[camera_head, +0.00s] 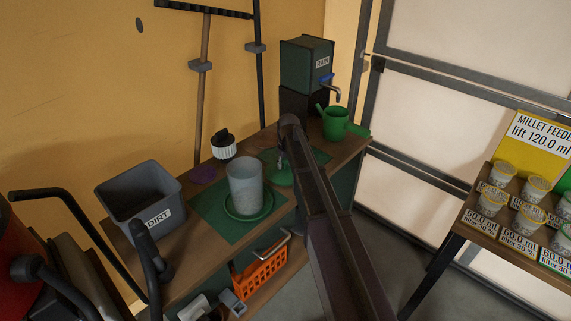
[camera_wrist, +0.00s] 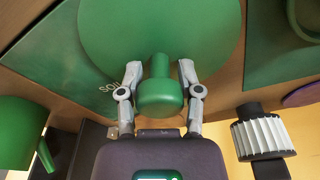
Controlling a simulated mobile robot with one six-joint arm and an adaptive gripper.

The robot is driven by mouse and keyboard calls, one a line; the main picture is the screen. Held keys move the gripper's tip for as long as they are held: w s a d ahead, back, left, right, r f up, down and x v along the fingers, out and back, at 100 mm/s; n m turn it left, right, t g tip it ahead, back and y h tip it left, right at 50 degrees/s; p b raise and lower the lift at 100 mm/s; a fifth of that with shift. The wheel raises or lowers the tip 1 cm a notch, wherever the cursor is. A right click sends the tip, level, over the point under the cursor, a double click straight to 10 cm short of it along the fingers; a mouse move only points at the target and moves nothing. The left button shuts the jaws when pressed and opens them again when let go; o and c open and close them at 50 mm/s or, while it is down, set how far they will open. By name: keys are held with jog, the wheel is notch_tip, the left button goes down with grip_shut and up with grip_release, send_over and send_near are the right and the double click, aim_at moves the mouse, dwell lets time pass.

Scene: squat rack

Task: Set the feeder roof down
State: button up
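The green feeder roof (camera_head: 281,176) is a wide disc with a knob on a stem. It appears to lie on the dark green mat at the back of the bench, partly hidden by my arm in the head view. In the wrist view the roof (camera_wrist: 205,28) fills the top, knob towards me. My gripper (camera_wrist: 160,70) is there with one finger on each side of the knob and stem, gaps showing beside the stem. In the head view my gripper (camera_head: 282,155) is small and dark, just above the roof. The pale feeder tube (camera_head: 245,172) stands upright in a green tray (camera_head: 247,216) to the left.
A grey DIRT bin (camera_head: 142,183) stands at the bench's left end. A jar with a white ribbed body (camera_head: 224,150), a green watering can (camera_head: 335,123) and the RAIN tank (camera_head: 303,65) stand along the back. An orange basket (camera_head: 262,273) sits below. Cups fill the right-hand stand.

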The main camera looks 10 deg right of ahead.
aim_at(287, 171)
jog(key=shift+o, duration=1.4)
jog(key=shift+r, duration=0.25)
notch_tip(287, 171, up, 12)
jog(key=s+p, duration=0.1)
jog(key=p, duration=1.1)
jog(key=shift+s+d+f, duration=0.15)
jog(key=shift+s+d, duration=0.05)
jog(key=shift+s, duration=0.2)
jog(key=s+m+g, duration=0.1)
jog(key=s+m, duration=0.1)
jog(key=s, duration=2.6)
jog(key=shift+a+m+g, duration=0.25)
jog(key=shift+m+g, duration=0.05)
jog(key=shift+g, duration=0.1)
jog(key=shift+f, duration=0.1)
